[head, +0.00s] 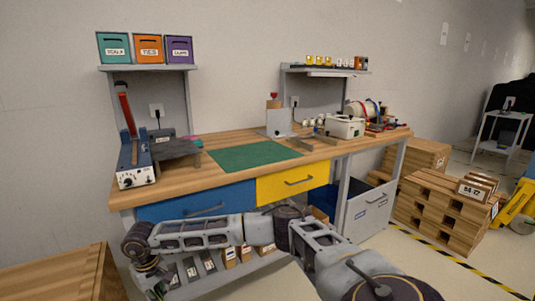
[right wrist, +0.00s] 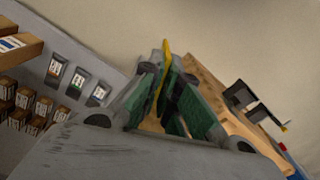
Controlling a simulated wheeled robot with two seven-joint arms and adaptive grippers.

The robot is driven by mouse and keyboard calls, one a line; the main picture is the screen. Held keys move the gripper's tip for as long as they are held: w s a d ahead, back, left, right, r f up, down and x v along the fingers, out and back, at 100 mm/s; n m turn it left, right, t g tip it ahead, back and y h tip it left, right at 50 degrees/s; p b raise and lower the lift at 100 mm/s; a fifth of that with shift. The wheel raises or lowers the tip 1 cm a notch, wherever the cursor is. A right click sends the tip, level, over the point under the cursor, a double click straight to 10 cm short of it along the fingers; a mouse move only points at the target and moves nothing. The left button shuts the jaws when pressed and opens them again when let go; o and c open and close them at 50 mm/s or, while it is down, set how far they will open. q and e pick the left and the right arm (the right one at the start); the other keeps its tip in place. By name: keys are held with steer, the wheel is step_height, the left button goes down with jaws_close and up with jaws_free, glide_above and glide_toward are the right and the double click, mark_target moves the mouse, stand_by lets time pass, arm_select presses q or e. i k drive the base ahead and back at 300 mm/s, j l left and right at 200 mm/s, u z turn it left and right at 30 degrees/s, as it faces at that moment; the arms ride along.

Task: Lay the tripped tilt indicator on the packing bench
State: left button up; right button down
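The packing bench (head: 228,183) has a wooden top with a green mat (head: 253,156) in its middle. Small framed indicators (head: 208,262) stand in a row on the low shelf under the bench. They also show on a grey panel at left in the right wrist view (right wrist: 78,77); which one is tripped is too small to tell. My right arm reaches across the bench front, and its gripper (right wrist: 172,88) appears open, its green-padded fingers apart. A thin yellow strip (right wrist: 163,70) shows between the fingers; I cannot tell whether they touch it. My left gripper is out of view.
Small cartons (head: 230,255) share the low shelf. A wooden crate (head: 60,272) stands at lower left. A blue-fronted device (head: 136,168) occupies the bench's left end; a white box (head: 344,127) and tools crowd its right. Stacked pallets (head: 440,215) stand to the right.

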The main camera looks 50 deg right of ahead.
mark_target(239, 156)
steer(key=l+z, duration=0.3)
steer(key=l, duration=1.1)
